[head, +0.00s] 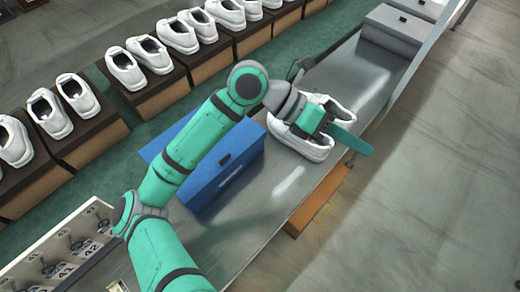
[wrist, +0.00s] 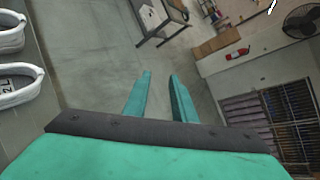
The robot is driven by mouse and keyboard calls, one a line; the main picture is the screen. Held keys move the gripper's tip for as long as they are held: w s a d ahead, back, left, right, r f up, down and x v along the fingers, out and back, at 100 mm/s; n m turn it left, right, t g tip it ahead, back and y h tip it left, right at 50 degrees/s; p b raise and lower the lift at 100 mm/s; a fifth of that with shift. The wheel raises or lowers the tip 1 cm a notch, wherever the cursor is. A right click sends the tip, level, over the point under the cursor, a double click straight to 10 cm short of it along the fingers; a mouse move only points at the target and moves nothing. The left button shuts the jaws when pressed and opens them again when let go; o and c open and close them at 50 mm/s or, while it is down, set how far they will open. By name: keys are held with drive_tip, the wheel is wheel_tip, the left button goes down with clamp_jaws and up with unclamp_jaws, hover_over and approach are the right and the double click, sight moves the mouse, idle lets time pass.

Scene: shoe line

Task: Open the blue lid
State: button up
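The blue box (head: 232,182) sits on the grey conveyor, with a dark slot and a pale label on its near face. Its blue lid (head: 172,132) is on top and looks shut, though my arm crosses in front and hides much of it. My gripper (head: 338,133) is to the right of the box, over a pair of white shoes (head: 316,150), well apart from the lid. It partly hides the shoes; I cannot tell whether it touches them. In the wrist view my gripper (wrist: 160,84) has its two teal fingers apart with nothing between them.
Several white shoe pairs (head: 72,92) stand on brown boxes along the far side. A grey box (head: 398,28) is at the conveyor's far end. An orange-brown box (head: 320,200) is by the near edge. A tray of labelled parts (head: 62,248) is at lower left. Floor at right is clear.

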drive_tip(key=w+a+f+n+t+y, duration=0.1)
drive_tip(key=w+a+f+y, duration=0.3)
drive_tip(key=a, duration=0.3)
drive_tip(key=n+t+y, duration=0.1)
drive_tip(key=n+y, duration=0.2)
drive_tip(key=y, duration=0.6)
hover_over(224, 158)
wheel_tip(224, 158, down, 5)
wheel_tip(224, 158, down, 10)
drive_tip(key=shift+f, duration=0.15)
drive_tip(key=shift+c, duration=0.7)
drive_tip(key=shift+w, duration=0.1)
clamp_jaws()
